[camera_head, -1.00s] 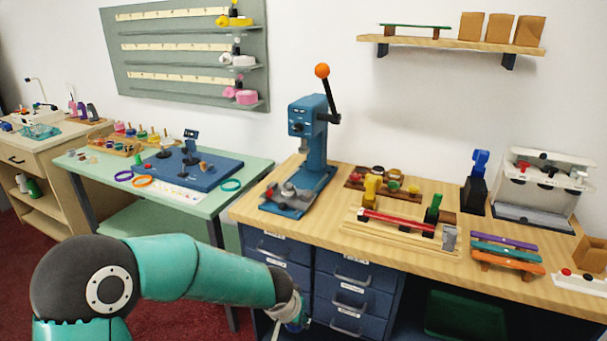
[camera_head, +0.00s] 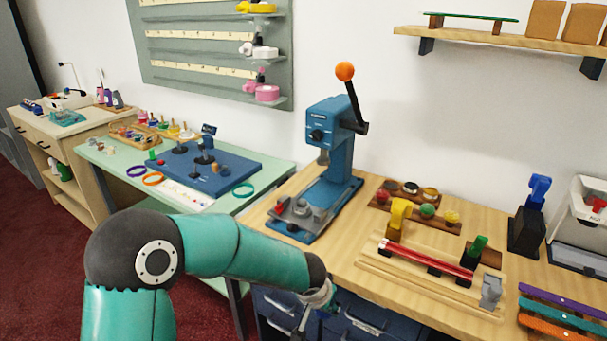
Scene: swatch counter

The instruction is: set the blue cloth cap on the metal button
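I cannot make out the blue cloth cap or the metal button for certain. The blue lever press (camera_head: 334,160) with an orange knob stands on the wooden counter, with small red and grey parts on its base (camera_head: 297,211). A blue board (camera_head: 215,170) with black posts and small pieces lies on the mint table to the left. My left arm comes in from the lower left, and its gripper (camera_head: 320,310) hangs low in front of the counter's blue drawers, away from the counter top. Its fingers are small and partly cut off. My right gripper is not in view.
A wooden rack with a red rod (camera_head: 425,260) and trays of coloured pieces sit right of the press. Coloured strips (camera_head: 565,312) lie at the right edge. A wall shelf (camera_head: 500,40) hangs above. Some bare counter (camera_head: 345,250) shows in front of the press.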

